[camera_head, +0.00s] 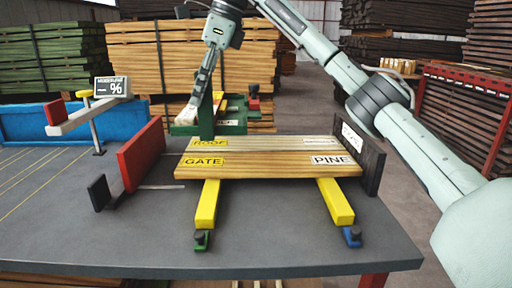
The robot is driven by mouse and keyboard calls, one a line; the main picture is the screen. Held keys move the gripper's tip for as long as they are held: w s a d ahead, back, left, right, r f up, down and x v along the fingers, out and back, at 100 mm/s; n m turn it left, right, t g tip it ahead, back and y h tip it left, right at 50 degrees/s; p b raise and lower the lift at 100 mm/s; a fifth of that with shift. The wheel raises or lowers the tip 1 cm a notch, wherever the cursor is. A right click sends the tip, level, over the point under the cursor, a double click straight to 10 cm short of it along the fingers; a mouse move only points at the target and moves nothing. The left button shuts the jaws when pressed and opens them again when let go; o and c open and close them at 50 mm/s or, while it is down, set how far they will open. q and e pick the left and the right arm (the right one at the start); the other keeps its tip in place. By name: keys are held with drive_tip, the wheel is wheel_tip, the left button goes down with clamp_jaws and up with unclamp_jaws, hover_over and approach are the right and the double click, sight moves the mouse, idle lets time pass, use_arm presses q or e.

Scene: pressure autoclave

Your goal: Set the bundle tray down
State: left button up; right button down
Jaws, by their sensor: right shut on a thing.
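My right gripper (203,92) points down and is shut at the top of this upright. Its fingertips are small and partly hidden. Whether the tray hangs or touches a surface cannot be told. Two boards marked ROOF, GATE and PINE (270,165) lie across two yellow bars (207,204) on the grey table (290,240). My left gripper is not in view.
A red plate (141,153) and a small black block (99,192) stand left of the boards; a dark upright plate (362,155) stands right. Timber stacks fill the background. The table's front is clear.

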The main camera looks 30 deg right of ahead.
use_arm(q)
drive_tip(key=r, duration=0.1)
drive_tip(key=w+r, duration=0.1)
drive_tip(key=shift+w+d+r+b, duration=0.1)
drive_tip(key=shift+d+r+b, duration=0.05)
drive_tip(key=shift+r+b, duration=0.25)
use_arm(e)
drive_tip(key=s+d+f, duration=0.8)
drive_tip(key=f, duration=0.2)
drive_tip(key=shift+f, duration=0.2)
drive_tip(key=c, duration=1.7)
unclamp_jaws()
drive_tip(key=shift+f, duration=0.25)
drive_tip(key=o, duration=0.5)
drive_tip(key=shift+r, duration=0.1)
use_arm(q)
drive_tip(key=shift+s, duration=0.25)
